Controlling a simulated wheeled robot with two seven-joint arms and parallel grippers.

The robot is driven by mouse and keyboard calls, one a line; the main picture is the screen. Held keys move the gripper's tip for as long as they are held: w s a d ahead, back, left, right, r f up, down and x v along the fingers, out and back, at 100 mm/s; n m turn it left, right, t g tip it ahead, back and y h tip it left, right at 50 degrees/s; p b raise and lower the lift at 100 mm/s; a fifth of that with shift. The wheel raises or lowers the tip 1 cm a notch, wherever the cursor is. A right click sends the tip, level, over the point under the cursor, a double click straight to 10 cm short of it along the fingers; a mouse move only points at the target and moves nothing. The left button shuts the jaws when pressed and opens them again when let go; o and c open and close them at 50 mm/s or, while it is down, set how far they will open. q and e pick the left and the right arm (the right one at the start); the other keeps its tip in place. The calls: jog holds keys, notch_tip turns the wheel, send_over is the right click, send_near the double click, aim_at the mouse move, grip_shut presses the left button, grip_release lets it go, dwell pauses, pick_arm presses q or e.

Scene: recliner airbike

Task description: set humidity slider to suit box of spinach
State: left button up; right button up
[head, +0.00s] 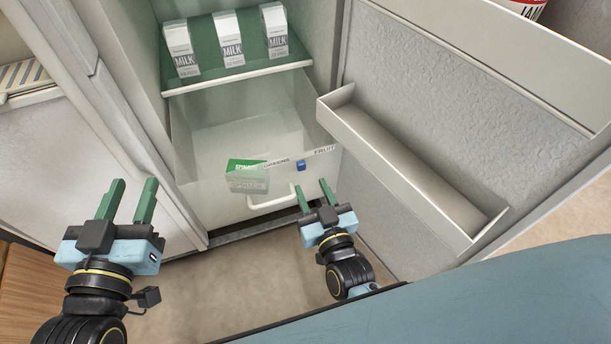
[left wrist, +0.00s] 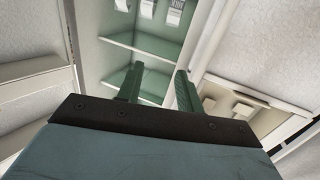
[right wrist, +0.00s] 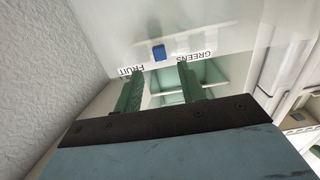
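The spinach box (head: 245,170), green and white, is in the crisper drawer (head: 215,200) in the head view; its lower part looks faded behind the see-through front. The blue slider knob (head: 301,165) is on the drawer's front edge, between the GREENS label (head: 276,162) on the left and the FRUIT label (head: 324,150) on the right. The knob also shows in the right wrist view (right wrist: 158,52). My right gripper (head: 313,186) is open and empty, just below the knob in the picture and apart from it. My left gripper (head: 134,182) is open and empty, left of the drawer.
Several milk cartons (head: 228,40) stand on the green shelf (head: 205,73) above the drawer. A white drawer handle (head: 270,203) juts out left of my right gripper. The open fridge door (head: 440,110) with its bin (head: 395,165) stands at the right. Floor shows between my arms.

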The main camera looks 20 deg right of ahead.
aim_at(302, 167)
jog(key=w+b, duration=0.1)
jog(key=w, duration=0.3)
jog(key=shift+w, duration=0.15)
pick_arm(q)
notch_tip(302, 167, up, 8)
jog(key=s+t+h, duration=0.1)
jog(key=t+h, duration=0.1)
jog(key=t, duration=0.3)
jog(key=shift+s+d+f+b, duration=0.2)
jog(key=shift+s+d+b, duration=0.1)
jog(key=shift+d+b, duration=0.15)
pick_arm(e)
jog(key=shift+w+a, duration=0.1)
jog(key=shift+w, duration=0.4)
grip_shut()
